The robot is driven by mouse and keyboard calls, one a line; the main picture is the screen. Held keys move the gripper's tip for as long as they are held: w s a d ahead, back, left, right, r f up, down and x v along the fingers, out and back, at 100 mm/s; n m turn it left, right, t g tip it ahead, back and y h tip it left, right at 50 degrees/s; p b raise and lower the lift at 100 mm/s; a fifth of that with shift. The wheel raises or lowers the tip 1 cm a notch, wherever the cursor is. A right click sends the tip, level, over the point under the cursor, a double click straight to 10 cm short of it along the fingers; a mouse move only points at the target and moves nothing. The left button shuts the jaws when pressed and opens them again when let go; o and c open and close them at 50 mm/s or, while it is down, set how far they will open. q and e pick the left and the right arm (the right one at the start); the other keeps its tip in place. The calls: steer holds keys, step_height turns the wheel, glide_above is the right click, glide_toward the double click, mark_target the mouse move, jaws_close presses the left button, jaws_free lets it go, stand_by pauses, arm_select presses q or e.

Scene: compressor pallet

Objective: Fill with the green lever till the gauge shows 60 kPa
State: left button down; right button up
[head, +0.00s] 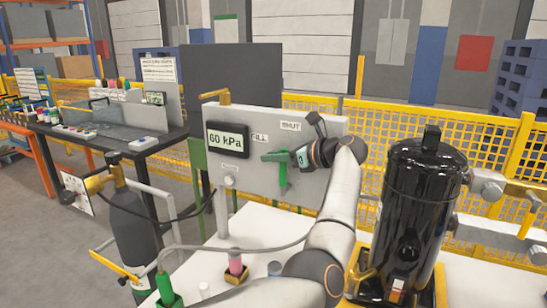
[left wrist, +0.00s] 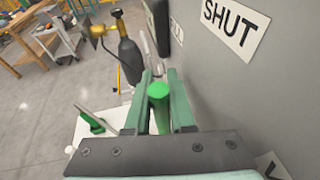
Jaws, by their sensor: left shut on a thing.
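The gauge (head: 228,139) on the grey panel (head: 245,190) reads "60 kPa". The panel carries a "FILL" label (head: 259,138) and a "SHUT" label (head: 291,126), which also shows large in the left wrist view (left wrist: 233,27). My left gripper (head: 276,157) is at the panel front, below these labels, shut on the green lever (head: 282,178). In the left wrist view the bright green lever (left wrist: 158,100) stands between the two teal fingers (left wrist: 157,115). The fingers partly hide the lever in the head view. My right gripper is not in view.
A shiny black compressor (head: 420,215) stands right of my left arm. A dark gas cylinder (head: 130,220) with a brass valve and hoses stands left of the panel. Green (head: 166,290) and pink (head: 235,264) fittings are on the white surface (head: 265,228) below. Yellow fencing (head: 400,135) runs behind.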

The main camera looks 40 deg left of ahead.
arm_select(q)
steer(key=c, duration=1)
jaws_free()
steer(key=shift+c, duration=0.2)
steer(key=shift+d, duration=0.15)
steer(key=b+v, duration=0.1)
steer(key=v, duration=1.1)
steer(key=shift+r, duration=0.25)
steer(key=shift+d, duration=0.1)
